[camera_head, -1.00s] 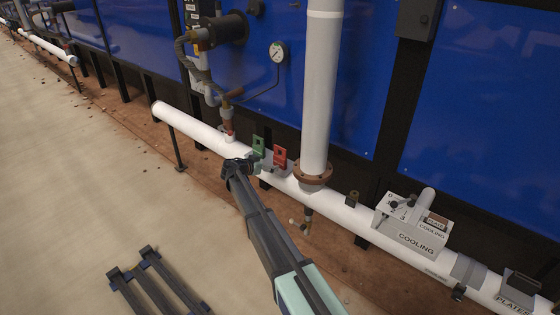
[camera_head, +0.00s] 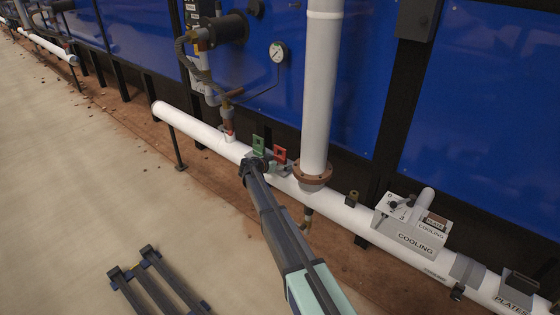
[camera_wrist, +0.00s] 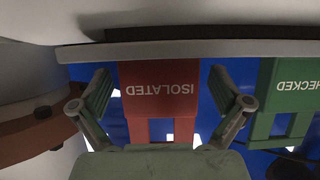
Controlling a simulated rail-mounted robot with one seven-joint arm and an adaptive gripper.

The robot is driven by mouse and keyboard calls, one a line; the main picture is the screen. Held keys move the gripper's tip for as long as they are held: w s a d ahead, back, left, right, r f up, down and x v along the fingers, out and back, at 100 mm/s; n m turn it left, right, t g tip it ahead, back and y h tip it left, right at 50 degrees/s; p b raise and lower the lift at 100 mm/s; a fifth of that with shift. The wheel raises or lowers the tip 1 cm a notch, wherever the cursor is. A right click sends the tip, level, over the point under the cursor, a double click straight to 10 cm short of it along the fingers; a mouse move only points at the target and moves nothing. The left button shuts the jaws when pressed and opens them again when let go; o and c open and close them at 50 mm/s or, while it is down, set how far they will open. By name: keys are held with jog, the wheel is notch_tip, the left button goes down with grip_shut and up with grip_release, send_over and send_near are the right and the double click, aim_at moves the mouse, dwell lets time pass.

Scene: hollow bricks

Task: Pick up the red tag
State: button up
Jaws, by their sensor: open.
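The red tag (camera_head: 280,154) stands on the white pipe, left of the vertical white pipe. In the wrist view the red tag (camera_wrist: 160,88) appears upside down, reads ISOLATED and has a cut-out lower in the picture. My gripper (camera_head: 266,163) is in front of the tags at the pipe. In the wrist view my gripper (camera_wrist: 160,92) is open, with one finger on each side of the red tag and a gap between each finger and the tag. The head view partly hides the fingers and the red tag's lower part.
A green tag (camera_head: 259,144), which reads CHECKED in the wrist view (camera_wrist: 292,88), stands just left of the red one. The vertical pipe (camera_head: 318,100) with its brown flange (camera_head: 313,175) is close on the right. The horizontal white pipe (camera_head: 200,131) runs below the tags.

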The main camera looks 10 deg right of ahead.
aim_at(279, 157)
jog(key=c, duration=1.3)
jog(key=shift+r, duration=0.1)
jog(key=shift+c, duration=0.2)
notch_tip(279, 157, up, 20)
jog(key=f+b+v, duration=0.1)
jog(key=b+v, duration=0.1)
jog(key=v, duration=0.8)
jog(key=a+f+b+v, duration=0.1)
jog(key=f+b+v, duration=0.1)
jog(key=v, duration=0.8)
jog(key=shift+s+f, duration=0.3)
jog(key=shift+s, duration=0.1)
jog(key=shift+a, duration=0.15)
